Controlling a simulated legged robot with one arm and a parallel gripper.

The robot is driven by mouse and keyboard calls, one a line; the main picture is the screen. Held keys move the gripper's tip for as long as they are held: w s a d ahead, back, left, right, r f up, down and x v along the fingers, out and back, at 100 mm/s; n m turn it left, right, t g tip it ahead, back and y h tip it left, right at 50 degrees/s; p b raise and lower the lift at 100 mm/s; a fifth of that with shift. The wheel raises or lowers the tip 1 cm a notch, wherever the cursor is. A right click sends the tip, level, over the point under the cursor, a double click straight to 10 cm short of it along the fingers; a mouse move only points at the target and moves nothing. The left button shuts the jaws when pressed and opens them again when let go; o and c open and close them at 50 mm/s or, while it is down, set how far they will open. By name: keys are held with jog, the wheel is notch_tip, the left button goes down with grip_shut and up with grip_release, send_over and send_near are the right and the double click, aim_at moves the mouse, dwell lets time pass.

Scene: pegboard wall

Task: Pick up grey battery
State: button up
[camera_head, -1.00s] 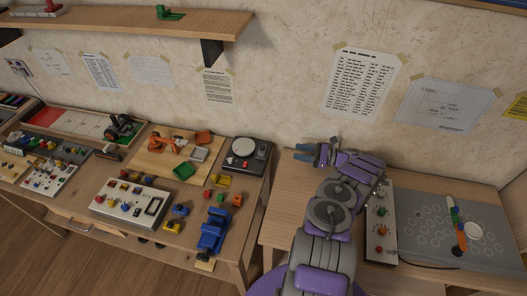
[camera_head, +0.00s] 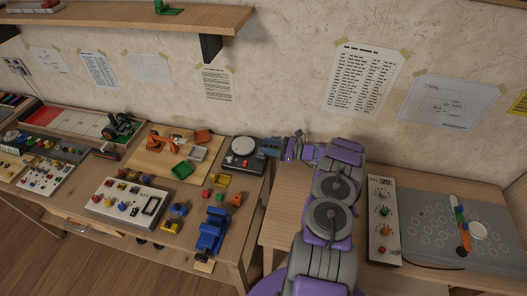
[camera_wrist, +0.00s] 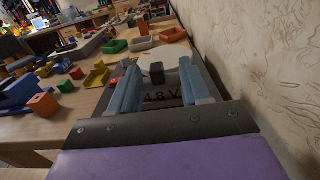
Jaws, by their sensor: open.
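A dark grey body marked "48V" shows in the wrist view (camera_wrist: 162,97), between my gripper's fingers, with a small black block (camera_wrist: 157,72) above the lettering. The marking fits the grey battery, but I cannot tell whether this body is separate from the dark device with a white round disc (camera_head: 243,151). My gripper (camera_head: 268,147) is beside that device's right side in the head view. In the wrist view, its two blue-grey fingers (camera_wrist: 157,92) are apart, one on each side of the marked body. I cannot tell whether they touch it.
The wall is close on the right in the wrist view. A green tray (camera_head: 183,171), a yellow tray (camera_head: 219,180) and a blue toy vehicle (camera_head: 211,231) stand on the left table. A white control box (camera_head: 383,224) and grey panel (camera_head: 455,231) are on the right table.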

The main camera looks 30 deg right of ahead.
aim_at(265, 146)
jog(key=x, duration=0.3)
jog(key=shift+s+a+r, duration=0.1)
jog(key=shift+s+a, duration=0.05)
jog(key=shift+a, duration=0.05)
jog(key=shift+d, duration=0.15)
jog(key=shift+d, duration=0.25)
jog(key=c, duration=0.3)
jog(key=shift+a, duration=0.2)
grip_shut()
